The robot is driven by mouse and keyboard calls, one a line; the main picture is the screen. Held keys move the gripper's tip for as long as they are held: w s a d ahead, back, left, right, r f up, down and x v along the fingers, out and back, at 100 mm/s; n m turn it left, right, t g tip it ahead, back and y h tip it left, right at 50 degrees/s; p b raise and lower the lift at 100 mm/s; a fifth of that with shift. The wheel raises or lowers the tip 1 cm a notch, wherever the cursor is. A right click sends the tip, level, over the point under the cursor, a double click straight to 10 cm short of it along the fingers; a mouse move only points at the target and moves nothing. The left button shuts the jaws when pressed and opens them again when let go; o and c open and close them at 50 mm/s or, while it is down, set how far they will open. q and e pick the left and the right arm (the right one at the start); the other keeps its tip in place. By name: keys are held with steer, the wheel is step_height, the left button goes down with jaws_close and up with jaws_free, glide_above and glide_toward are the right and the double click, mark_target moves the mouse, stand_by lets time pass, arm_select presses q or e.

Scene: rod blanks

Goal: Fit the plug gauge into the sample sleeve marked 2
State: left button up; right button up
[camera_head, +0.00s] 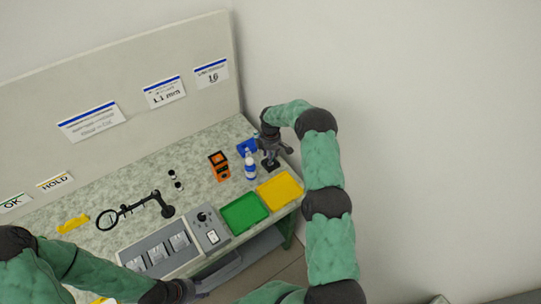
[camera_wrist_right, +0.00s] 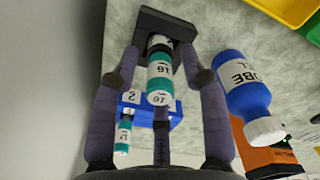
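A teal cylinder labelled 16, seemingly the plug gauge (camera_wrist_right: 160,78), stands between my right fingers in the right wrist view, its far end at a dark square block (camera_wrist_right: 168,22). My right gripper (camera_wrist_right: 160,55) has its fingertips beside that block; whether they press on it is unclear. In the head view my right gripper (camera_head: 272,150) is low over the bench's right end. A blue block (camera_wrist_right: 148,110) bears a label 2; a smaller teal cylinder (camera_wrist_right: 122,137) is by it. No sleeve shows clearly. My left gripper (camera_head: 180,290) is at the bottom edge, its fingers unclear.
A blue-and-white bottle (camera_head: 250,166) and an orange device (camera_head: 219,166) stand left of my right gripper. Green (camera_head: 243,213) and yellow (camera_head: 280,190) trays lie at the front. A black magnifier arm (camera_head: 135,207) and a grey panel (camera_head: 206,226) are further left.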

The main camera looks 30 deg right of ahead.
steer(key=shift+r+p, duration=0.25)
steer(key=shift+p, duration=0.05)
step_height(320, 180, up, 12)
stand_by(0.5)
stand_by(0.3)
